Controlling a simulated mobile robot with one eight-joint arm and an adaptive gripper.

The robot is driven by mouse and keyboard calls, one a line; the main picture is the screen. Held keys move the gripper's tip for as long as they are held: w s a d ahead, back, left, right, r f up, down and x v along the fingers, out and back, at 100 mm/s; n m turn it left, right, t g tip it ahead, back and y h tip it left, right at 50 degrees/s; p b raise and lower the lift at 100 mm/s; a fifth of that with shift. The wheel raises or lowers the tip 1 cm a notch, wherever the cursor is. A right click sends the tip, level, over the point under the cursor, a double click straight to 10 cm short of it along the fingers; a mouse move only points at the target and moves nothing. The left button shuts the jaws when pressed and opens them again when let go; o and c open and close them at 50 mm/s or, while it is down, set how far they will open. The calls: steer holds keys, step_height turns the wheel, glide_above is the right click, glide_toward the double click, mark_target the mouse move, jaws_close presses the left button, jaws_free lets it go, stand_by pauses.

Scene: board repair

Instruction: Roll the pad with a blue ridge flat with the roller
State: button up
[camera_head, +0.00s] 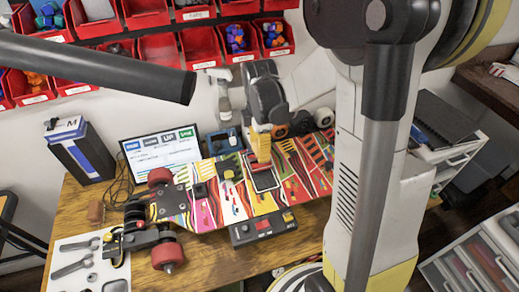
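A long skateboard deck (213,213) with a colourful pattern lies across the wooden table. A dark-edged pad (265,181) lies on its middle, with another dark pad (229,167) to its left and a small dark one (200,191) farther left. A blue ridge is too small to make out on any of them. My gripper (262,128) points down over the deck, just above the dark-edged pad. A yellow block-like piece (261,150) is under it, at or close to the deck; whether this is the roller or is held, I cannot tell. The fingertips are not clear.
Red wheels (167,256) and a truck stand at the deck's left end. A grey box (263,229) with buttons sits at its front edge. A screen (163,153) stands behind. A white tool mat (75,262) lies front left. Red bins (160,50) hang on the wall.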

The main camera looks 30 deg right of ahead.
step_height(320, 180, up, 6)
steer(key=p, duration=0.3)
steer(key=shift+p, duration=0.4)
steer(key=shift+s+f, duration=0.1)
steer(key=shift+f, duration=0.05)
